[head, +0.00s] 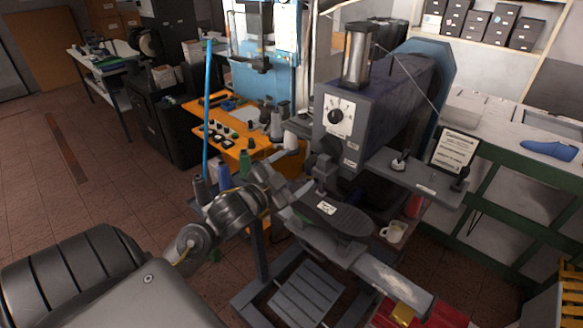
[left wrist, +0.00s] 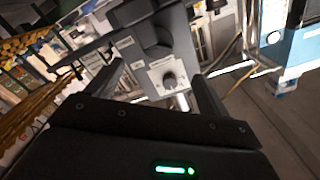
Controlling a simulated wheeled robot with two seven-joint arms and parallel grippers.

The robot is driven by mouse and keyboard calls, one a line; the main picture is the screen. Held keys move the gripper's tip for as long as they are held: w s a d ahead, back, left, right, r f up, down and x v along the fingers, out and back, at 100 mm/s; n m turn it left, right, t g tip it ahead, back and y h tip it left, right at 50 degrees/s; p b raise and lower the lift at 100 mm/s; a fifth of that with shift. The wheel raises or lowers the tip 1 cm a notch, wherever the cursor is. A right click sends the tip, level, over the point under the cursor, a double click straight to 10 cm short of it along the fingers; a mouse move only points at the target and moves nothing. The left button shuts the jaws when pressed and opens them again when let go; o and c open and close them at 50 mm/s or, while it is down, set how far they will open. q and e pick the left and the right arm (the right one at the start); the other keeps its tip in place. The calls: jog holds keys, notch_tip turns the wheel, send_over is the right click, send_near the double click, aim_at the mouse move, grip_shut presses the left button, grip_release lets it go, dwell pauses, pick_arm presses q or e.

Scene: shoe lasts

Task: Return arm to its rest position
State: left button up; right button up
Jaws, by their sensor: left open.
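My left arm comes in from the left in the head view, and its gripper (head: 275,180) is beside the grey press machine (head: 340,115). In the left wrist view the two fingers of my left gripper (left wrist: 157,88) stand apart with nothing held between them. The machine's dial panel (left wrist: 168,77) shows beyond the fingers, upside down. A dark sole-shaped plate (head: 343,219) with a white label lies on the machine, to the right of my left gripper. My right gripper does not show.
An orange table (head: 238,158) with small parts stands behind my left arm, near a blue machine (head: 262,82). A blue shoe last (head: 549,149) lies on the right bench. The tiled floor (head: 90,165) at left is clear.

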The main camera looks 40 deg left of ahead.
pick_arm(q)
jog(key=shift+w+d+f, duration=0.1)
jog(key=shift+w+d, duration=0.15)
jog(key=shift+w, duration=0.2)
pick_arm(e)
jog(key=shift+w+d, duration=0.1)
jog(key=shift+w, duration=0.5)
